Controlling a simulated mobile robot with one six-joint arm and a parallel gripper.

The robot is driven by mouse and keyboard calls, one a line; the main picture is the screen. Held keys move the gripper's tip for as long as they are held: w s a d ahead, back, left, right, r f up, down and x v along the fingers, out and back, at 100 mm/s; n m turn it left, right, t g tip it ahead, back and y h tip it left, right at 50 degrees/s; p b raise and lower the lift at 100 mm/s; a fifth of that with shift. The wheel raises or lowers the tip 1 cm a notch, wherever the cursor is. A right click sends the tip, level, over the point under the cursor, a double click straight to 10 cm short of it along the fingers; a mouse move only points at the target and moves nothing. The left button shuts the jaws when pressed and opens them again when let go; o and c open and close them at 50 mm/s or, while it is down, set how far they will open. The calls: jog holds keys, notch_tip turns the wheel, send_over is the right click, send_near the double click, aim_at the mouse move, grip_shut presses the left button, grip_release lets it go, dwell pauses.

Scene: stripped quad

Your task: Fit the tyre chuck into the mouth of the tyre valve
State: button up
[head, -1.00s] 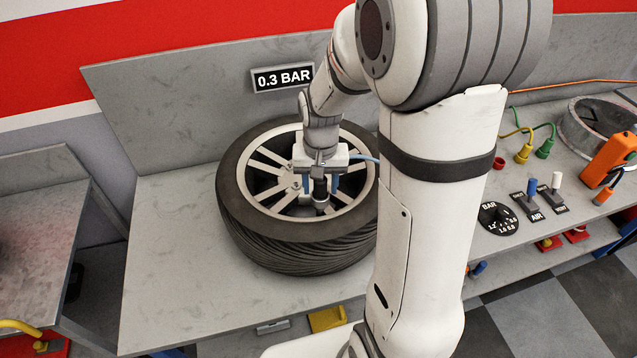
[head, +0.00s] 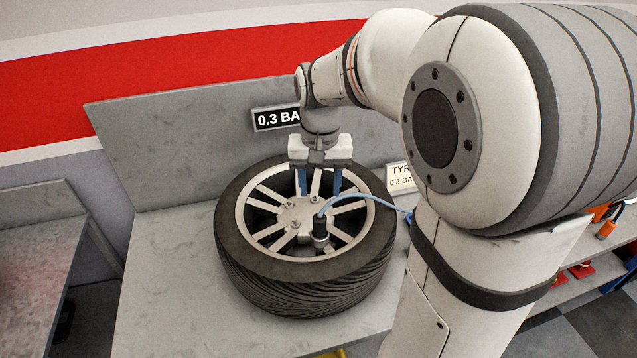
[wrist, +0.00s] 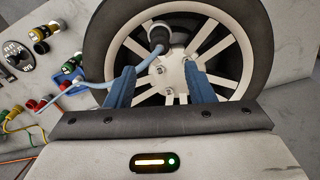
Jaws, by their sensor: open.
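The tyre (head: 300,290) lies flat on the grey bench with its silver spoked wheel facing up. The black tyre chuck (head: 320,228), with a light-blue hose, stands on the wheel near the front rim, at the valve position. The chuck also shows in the wrist view (wrist: 158,36), beyond my fingertips. The valve itself is hidden under the chuck, so I cannot tell how fully it is seated. My gripper (head: 319,190) is open and empty above the wheel, behind the chuck and apart from it. Its blue fingers also show in the wrist view (wrist: 160,82).
A tyre sign (head: 401,178) stands behind the wheel. The hose (head: 375,203) runs right from the chuck. The bench left of the tyre is clear.

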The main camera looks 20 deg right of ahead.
jog(key=s+n+t, duration=0.3)
jog(key=s, duration=1.2)
jog(key=shift+a+r+t, duration=0.2)
jog(key=shift+r+t, duration=0.1)
jog(key=shift+r, duration=0.05)
jog(key=shift+f+b, duration=0.6)
jog(key=shift+f, duration=0.1)
jog(key=shift+c, duration=0.3)
